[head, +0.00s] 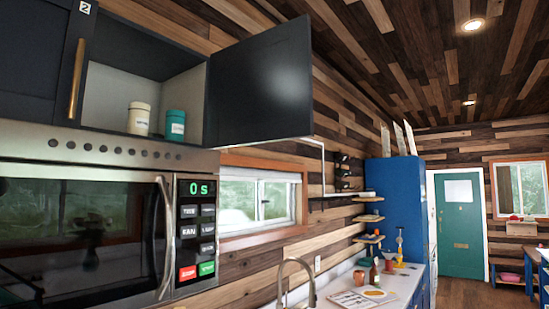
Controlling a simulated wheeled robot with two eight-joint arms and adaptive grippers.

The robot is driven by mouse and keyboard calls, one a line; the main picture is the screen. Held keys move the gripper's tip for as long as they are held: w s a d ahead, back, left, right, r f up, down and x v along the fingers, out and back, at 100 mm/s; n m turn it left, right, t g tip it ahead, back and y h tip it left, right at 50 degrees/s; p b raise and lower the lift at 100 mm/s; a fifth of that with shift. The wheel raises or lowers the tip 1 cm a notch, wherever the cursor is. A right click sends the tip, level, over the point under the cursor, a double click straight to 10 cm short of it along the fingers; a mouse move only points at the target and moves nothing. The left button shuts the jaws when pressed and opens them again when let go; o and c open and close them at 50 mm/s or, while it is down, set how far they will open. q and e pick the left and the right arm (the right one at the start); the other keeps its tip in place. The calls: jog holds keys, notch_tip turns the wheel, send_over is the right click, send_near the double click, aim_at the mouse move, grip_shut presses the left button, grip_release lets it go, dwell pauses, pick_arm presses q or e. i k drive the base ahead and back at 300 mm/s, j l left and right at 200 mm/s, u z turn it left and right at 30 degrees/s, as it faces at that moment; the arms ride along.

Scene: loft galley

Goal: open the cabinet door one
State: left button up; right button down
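A dark cabinet door (262,88) stands swung wide open at the upper middle, its smooth inner face showing. Its front, and any number or handle there, is hidden. The open cabinet compartment (105,97) to its left holds a cream jar (139,117) and a teal jar (175,124). A closed dark cabinet door (30,65) at the upper left bears a label "2" (85,7) and a vertical brass handle (76,78). No door marked "1" is visible. Neither of my grippers is in view.
A steel microwave (90,147) with a long handle sits under the cabinet. Right of it are a window (235,205), a faucet (297,264) and a counter (402,283) with several items. A blue cabinet (397,190) and a teal door (458,225) stand farther back.

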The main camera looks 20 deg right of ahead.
aim_at(260, 86)
jog(key=i+l+u, duration=0.1)
jog(key=l+u, duration=0.65)
jog(key=l, duration=0.25)
jog(key=i, duration=0.05)
